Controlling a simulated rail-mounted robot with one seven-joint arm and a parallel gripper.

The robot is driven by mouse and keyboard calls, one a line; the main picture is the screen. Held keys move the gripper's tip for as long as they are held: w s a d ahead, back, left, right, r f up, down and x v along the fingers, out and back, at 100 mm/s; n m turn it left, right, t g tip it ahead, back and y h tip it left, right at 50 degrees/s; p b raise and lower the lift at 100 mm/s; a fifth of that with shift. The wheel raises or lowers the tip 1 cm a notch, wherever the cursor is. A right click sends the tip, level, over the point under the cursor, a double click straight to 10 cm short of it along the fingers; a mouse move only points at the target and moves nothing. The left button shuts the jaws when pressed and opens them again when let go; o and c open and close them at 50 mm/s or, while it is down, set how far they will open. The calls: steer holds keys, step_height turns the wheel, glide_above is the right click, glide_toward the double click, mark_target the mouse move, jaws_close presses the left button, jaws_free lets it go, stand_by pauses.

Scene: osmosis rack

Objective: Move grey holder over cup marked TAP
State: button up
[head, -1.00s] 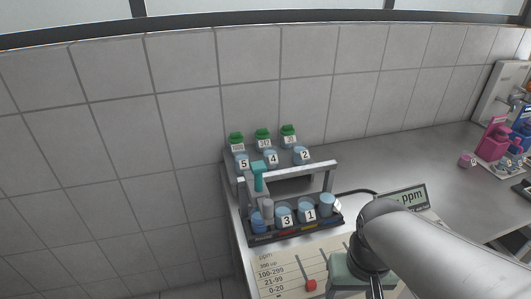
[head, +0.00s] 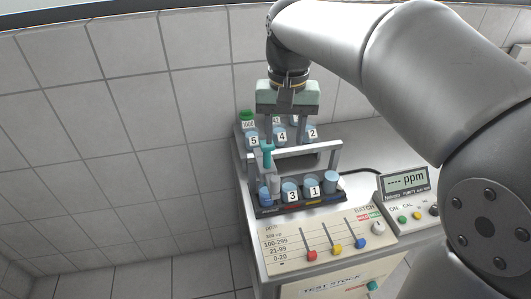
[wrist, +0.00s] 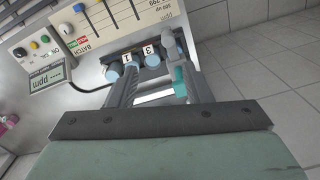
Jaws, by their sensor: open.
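The grey holder (head: 275,184) is a small grey cylinder hanging below a teal clip (head: 267,153) on the rack's light rail. In the wrist view, the grey part (wrist: 168,42) and teal clip (wrist: 181,86) lie near the right finger. My gripper (head: 287,124) is open and empty, pointing down over the rack, above and slightly right of the clip. It also shows in the wrist view (wrist: 158,70). Front-row cups include 3 (head: 290,192), 1 (head: 312,188) and a partly hidden one (head: 265,196) at the left end. I can read no TAP mark.
Behind the rail (head: 318,149) stand cups 5, 4 and 2 (head: 311,134), with green-capped bottles (head: 247,115) further back. A slider panel (head: 320,240) lies in front. The ppm meter (head: 405,182) stands right. A tiled wall closes the back.

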mark_target(275, 178)
steer(key=f, duration=0.5)
steer(key=a+f, duration=0.1)
steer(key=f, duration=0.4)
steer(key=f+p, duration=0.1)
steer(key=f, duration=0.4)
steer(key=shift+w+a+f, duration=0.25)
steer(key=shift+w+f, duration=0.15)
jaws_close()
